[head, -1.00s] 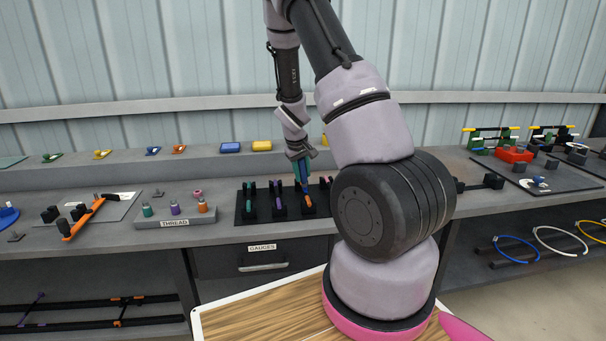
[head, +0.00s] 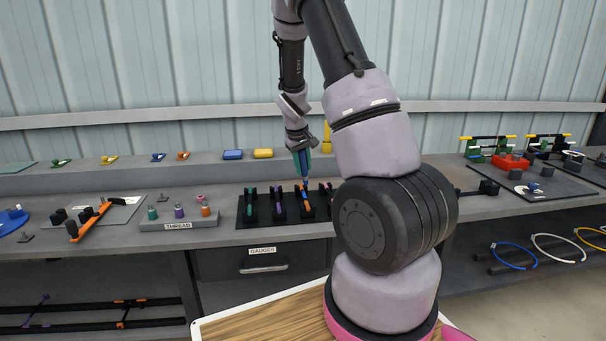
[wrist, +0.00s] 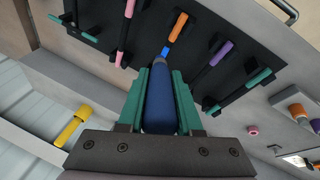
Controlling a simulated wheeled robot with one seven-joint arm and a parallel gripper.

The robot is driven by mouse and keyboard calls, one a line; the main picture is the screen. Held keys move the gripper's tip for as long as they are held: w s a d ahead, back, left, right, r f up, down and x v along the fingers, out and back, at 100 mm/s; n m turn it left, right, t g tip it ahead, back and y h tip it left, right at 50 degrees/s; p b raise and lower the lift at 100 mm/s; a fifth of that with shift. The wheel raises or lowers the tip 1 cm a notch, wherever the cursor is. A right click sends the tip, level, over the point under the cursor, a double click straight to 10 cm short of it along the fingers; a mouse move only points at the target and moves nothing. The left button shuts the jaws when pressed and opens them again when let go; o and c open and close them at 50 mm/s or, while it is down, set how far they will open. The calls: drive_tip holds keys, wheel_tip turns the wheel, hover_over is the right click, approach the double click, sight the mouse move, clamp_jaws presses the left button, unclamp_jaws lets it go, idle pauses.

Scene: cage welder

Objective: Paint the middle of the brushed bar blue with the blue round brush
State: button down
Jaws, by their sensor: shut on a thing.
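My gripper (head: 302,158) is shut on the blue round brush (head: 304,170), which points down over the dark tray (head: 285,216) on the bench. In the wrist view, the green fingers of my gripper (wrist: 160,90) clasp the brush's dark blue handle (wrist: 160,102). A bright blue patch (wrist: 165,53) lies just beyond the handle, against the orange-handled piece (wrist: 178,25) in the tray. I cannot tell whether the patch is the brush tip or paint, or whether it touches. I cannot tell which bar is the brushed bar.
Purple (wrist: 221,53) and teal (wrist: 258,77) handled pieces lie in the same tray. A yellow upright piece (head: 326,137) stands behind my gripper. The THREAD block (head: 180,223) is to the left. A red box (head: 514,162) and black bars are at the right.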

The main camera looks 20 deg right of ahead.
drive_tip(key=shift+r, duration=1)
drive_tip(key=shift+r, duration=0.1)
